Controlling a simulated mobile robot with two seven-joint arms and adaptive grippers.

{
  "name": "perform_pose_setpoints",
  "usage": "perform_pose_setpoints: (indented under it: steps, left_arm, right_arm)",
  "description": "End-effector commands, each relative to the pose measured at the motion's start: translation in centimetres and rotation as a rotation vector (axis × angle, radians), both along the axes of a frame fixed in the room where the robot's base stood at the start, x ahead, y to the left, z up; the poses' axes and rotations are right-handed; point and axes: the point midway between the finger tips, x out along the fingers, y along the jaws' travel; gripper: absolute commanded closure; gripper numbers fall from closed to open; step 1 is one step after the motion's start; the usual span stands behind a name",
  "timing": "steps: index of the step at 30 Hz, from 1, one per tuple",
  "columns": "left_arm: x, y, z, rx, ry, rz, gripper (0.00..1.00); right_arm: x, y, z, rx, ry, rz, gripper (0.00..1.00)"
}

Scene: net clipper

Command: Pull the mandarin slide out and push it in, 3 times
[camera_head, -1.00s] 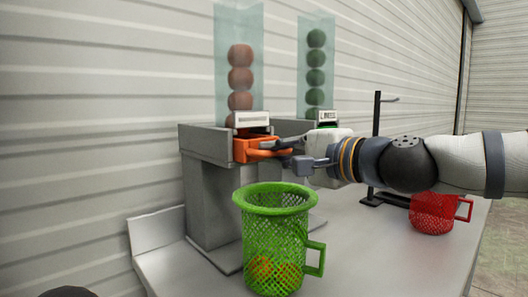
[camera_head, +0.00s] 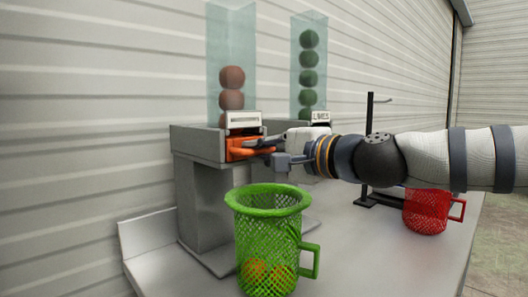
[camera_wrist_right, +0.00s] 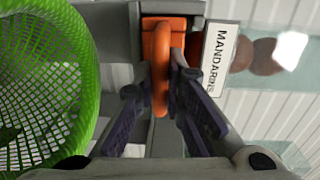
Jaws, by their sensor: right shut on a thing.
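The orange mandarin slide (camera_head: 240,150) sits low in the front of the left dispenser, under a "MANDARINS" label. Its front end sticks out a little. In the right wrist view the slide's orange handle (camera_wrist_right: 160,85) stands between the two dark fingers of my right gripper (camera_wrist_right: 163,95). My right gripper (camera_head: 268,150) is shut on this handle in the head view. The clear mandarin tube (camera_head: 231,50) above holds a short stack of brownish-orange mandarins (camera_head: 232,77). A green mesh basket (camera_head: 267,205) stands below the slide with a few mandarins in it. My left gripper is out of view.
A limes dispenser with a clear tube (camera_head: 309,25) stands just behind my right gripper. A red mesh basket (camera_head: 425,212) and a dark stand (camera_head: 369,145) are to the right. The grey tabletop (camera_head: 370,255) is clear at the front right. A ribbed wall runs behind.

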Motion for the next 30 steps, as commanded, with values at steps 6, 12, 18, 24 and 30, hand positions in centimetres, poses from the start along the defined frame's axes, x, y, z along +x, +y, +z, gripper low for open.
perform_pose_setpoints:
  steps: [6,12,18,24,30]
  left_arm:
    - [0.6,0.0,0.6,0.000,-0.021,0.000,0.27]
    - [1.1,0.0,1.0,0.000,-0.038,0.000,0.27]
    - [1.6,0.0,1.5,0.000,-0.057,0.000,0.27]
    - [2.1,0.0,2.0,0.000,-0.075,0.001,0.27]
    - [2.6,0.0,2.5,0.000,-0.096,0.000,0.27]
  right_arm:
    - [-0.9,-1.5,0.2,0.002,-0.003,-0.010,1.00]
    - [-1.9,-2.4,0.3,0.001,-0.005,-0.010,1.00]
    - [-2.9,-3.5,0.2,0.002,-0.003,-0.010,1.00]
    - [-3.9,-4.4,0.3,0.002,-0.003,-0.011,1.00]
    - [-4.9,-5.4,0.3,0.001,-0.003,-0.011,1.00]
